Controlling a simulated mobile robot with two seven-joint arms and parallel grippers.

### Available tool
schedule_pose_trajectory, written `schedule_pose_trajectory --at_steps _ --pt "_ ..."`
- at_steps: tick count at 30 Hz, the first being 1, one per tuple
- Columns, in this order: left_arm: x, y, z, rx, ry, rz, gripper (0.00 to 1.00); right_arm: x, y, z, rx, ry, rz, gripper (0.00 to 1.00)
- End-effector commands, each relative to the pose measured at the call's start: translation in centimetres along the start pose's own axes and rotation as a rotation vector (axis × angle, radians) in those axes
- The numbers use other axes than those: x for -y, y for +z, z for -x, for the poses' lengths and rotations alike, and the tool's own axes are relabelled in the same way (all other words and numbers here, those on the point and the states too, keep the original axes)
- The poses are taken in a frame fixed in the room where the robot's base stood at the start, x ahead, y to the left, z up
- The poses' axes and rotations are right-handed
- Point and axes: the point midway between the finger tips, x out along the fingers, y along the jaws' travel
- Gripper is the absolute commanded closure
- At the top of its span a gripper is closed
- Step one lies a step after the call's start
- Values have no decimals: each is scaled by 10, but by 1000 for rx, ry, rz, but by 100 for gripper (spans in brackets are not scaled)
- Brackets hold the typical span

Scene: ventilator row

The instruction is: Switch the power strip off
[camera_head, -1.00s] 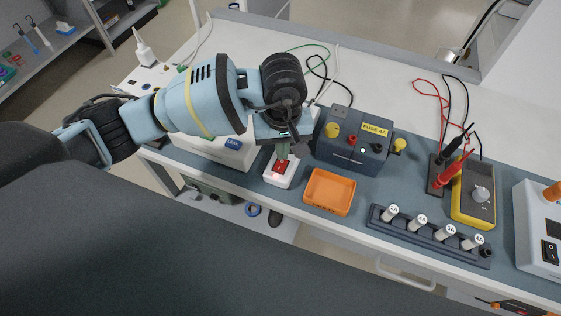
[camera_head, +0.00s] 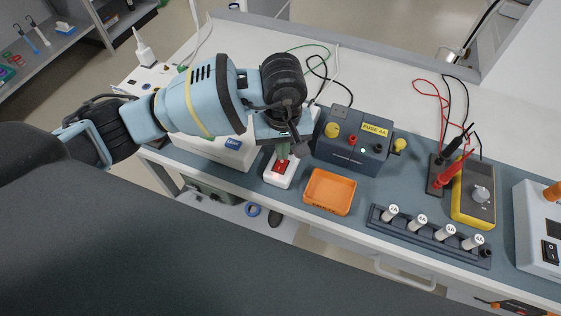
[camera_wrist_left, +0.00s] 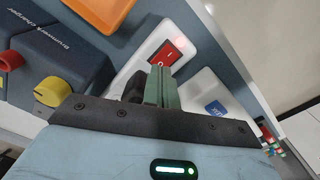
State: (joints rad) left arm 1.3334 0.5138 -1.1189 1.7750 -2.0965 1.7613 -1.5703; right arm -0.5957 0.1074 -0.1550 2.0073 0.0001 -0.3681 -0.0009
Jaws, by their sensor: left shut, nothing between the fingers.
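The power strip (camera_head: 271,179) is a white block with a red rocker switch (camera_head: 280,167), near the front edge of the bench. A reddish glow shows at the switch's near end. My left gripper (camera_head: 283,154) is shut and empty, pointing down with its green fingertips right at the far end of the switch. In the left wrist view the shut fingers (camera_wrist_left: 162,87) stand in front of the strip (camera_wrist_left: 183,40), just by the red switch (camera_wrist_left: 163,55). Whether they touch it I cannot tell. My right gripper is not in view.
A blue-grey box labelled FUSE 4A (camera_head: 345,150) stands close right of my gripper. An orange tray (camera_head: 329,192) lies right of the strip, a white box (camera_head: 225,151) left. A fuse rack (camera_head: 430,238) and yellow multimeter (camera_head: 474,195) are further right.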

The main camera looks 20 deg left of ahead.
Motion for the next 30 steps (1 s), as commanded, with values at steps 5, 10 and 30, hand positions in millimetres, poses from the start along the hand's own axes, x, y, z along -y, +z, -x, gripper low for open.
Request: schedule_pose_trajectory --at_steps 5,10,30 --pt "0 0 0 0 0 0 100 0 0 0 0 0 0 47" --pt "0 0 -1 0 0 0 100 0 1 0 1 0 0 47" --pt "0 0 -10 0 0 0 100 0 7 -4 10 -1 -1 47"
